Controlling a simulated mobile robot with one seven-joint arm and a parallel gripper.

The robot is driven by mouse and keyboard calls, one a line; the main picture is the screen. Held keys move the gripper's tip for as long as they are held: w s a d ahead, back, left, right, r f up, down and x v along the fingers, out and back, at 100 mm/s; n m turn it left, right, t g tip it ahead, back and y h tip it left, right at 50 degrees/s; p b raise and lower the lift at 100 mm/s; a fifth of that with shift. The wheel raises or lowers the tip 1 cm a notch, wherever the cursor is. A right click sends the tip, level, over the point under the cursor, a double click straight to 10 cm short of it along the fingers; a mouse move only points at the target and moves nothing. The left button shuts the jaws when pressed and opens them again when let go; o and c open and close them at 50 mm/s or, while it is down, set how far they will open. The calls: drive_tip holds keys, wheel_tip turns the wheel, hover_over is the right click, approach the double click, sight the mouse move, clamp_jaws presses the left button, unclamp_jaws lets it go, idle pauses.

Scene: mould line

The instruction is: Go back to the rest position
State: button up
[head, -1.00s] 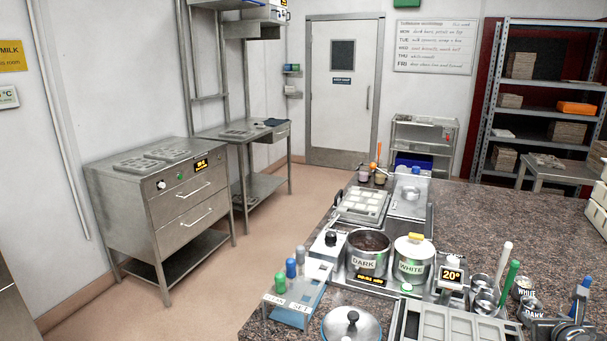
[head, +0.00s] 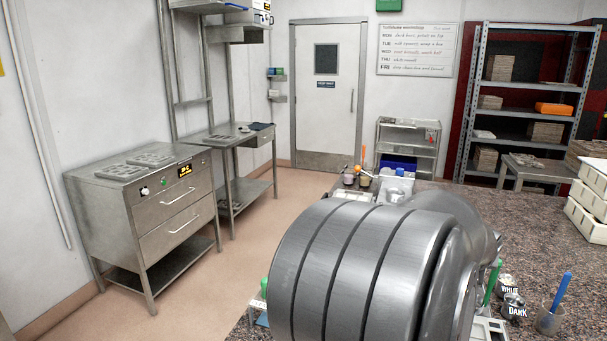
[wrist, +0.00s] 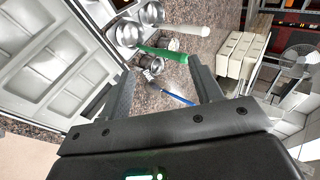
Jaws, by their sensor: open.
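My gripper (wrist: 165,95) shows in the wrist view with its two dark fingers spread apart and nothing between them. Beyond the fingers lie the granite counter, a green-handled tool (wrist: 165,53) and a blue-handled tool (wrist: 175,97), all apart from the jaws. My gripper itself is not visible in the head view.
The granite counter (head: 545,240) has small cups marked WHITE and DARK (head: 514,308) at the right front. White stacked moulds (head: 590,205) stand at the right edge. A steel drawer cabinet (head: 140,215) stands left, with open floor (head: 255,225) between. White moulds (wrist: 50,60) lie left in the wrist view.

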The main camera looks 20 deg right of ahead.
drive_tip(key=w+a+r+n, duration=0.3)
drive_tip(key=w+a+n, duration=0.2)
drive_tip(key=a, duration=0.4)
drive_tip(key=w+a+r+n, duration=0.3)
drive_tip(key=w+a+n, duration=0.15)
drive_tip(key=a, duration=0.45)
drive_tip(key=s+a+f+n+g+y, duration=0.2)
drive_tip(key=s+a+f+n+y, duration=0.25)
drive_tip(key=a+f, duration=0.65)
drive_tip(key=s+a+f+n+g+y, duration=0.25)
drive_tip(key=s+a+f+n, duration=0.25)
drive_tip(key=a+f, duration=0.6)
drive_tip(key=s+a+r+n+t, duration=0.1)
drive_tip(key=a+r+n+t, duration=0.2)
drive_tip(key=r+n, duration=0.2)
drive_tip(key=s+a+r+n+t+y, duration=0.1)
drive_tip(key=r+n, duration=0.4)
drive_tip(key=r, duration=0.5)
drive_tip(key=shift+s+a+r+t+y, duration=0.3)
drive_tip(key=shift+s+a+t, duration=0.6)
drive_tip(key=shift+a, duration=0.3)
